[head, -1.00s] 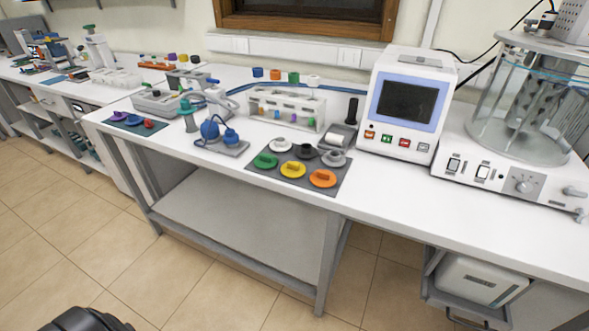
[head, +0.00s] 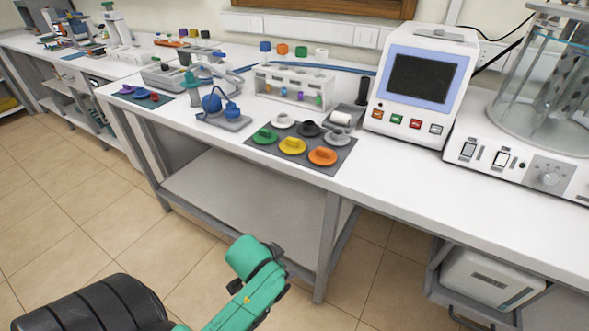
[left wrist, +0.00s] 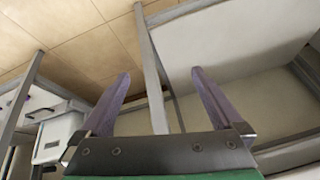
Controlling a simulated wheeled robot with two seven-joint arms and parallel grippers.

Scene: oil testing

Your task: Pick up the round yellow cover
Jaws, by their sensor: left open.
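The round yellow cover (head: 292,146) lies on a dark grey mat (head: 248,141) near the front edge of the white bench. It sits in the front row, between a green cover (head: 264,138) and an orange cover (head: 322,156). White, black and grey covers stand in the row behind. My left gripper (left wrist: 160,95) is open and empty in the left wrist view, with its two purple fingers spread, and no cover shows there. In the head view my green arm is low in front of the bench, well away from the yellow cover. My right gripper is not in view.
A blue-knobbed device (head: 222,112) stands left of the mat, and a tube rack (head: 292,88) behind it. A box with a screen (head: 420,82) stands to the right. The bench front edge and its metal legs lie between my arm and the mat.

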